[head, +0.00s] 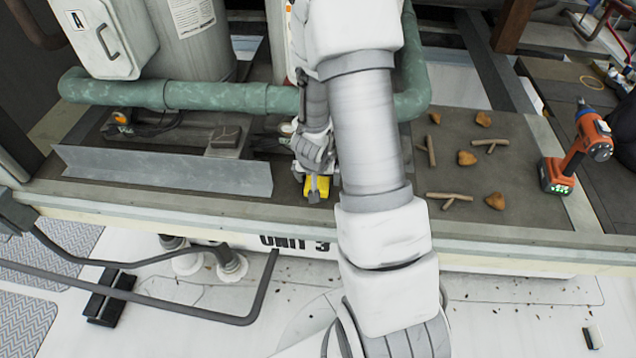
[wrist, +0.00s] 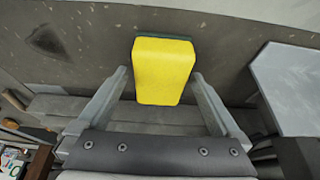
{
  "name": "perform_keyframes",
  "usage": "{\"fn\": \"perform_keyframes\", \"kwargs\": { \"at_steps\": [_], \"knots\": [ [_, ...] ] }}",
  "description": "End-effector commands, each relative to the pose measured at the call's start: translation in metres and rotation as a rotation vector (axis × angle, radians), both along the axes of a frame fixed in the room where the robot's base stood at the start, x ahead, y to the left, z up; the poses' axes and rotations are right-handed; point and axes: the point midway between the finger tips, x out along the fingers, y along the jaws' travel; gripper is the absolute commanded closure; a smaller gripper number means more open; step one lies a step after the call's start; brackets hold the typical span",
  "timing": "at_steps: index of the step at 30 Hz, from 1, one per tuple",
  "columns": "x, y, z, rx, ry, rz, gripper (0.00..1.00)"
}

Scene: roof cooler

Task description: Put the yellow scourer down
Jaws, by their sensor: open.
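The yellow scourer (head: 318,187) is on the dark top of the unit near its front edge, just left of my arm. In the wrist view the scourer (wrist: 163,70) shows its yellow face, with a thin dark green layer along its far edge. My gripper (wrist: 162,82) is open, with one finger on each side of the scourer and a visible gap on both sides. In the head view my gripper (head: 317,182) is at the scourer and partly covers it. Whether the scourer's underside rests fully on the surface is hidden.
A grey metal angle (head: 165,172) lies to the left. A green pipe (head: 190,97) runs behind. Twigs and brown stones (head: 467,158) are scattered to the right, with an orange drill (head: 575,150) beyond. The unit's front edge is close.

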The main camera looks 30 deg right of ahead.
Motion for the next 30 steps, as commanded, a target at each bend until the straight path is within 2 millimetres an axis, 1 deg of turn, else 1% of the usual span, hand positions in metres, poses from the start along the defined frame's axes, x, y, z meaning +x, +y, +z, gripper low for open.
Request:
{"fn": "perform_keyframes", "kwargs": {
  "at_steps": [2,8,11,15,20,21,22,23,30],
  "knots": [
    [0.0013,-0.0005,-0.0031,0.001,-0.001,0.0,0.0],
    [0.0016,-0.0006,-0.0026,0.0,-0.001,0.0,0.0],
    [0.0016,-0.0006,-0.0026,0.0,-0.001,0.0,0.16],
    [0.0014,-0.0005,-0.0025,0.0,-0.001,0.0,0.41],
    [0.0014,-0.0005,-0.0025,0.0,-0.001,0.0,0.7],
    [0.0014,-0.0005,-0.0025,0.0,-0.001,0.0,0.77],
    [0.0015,-0.0005,-0.0024,0.0,-0.001,0.0,0.79],
    [0.0015,-0.0005,-0.0024,0.0,-0.001,0.0,0.88],
    [0.0017,-0.0005,-0.0006,0.0,-0.002,0.0,0.88]
  ]
}}
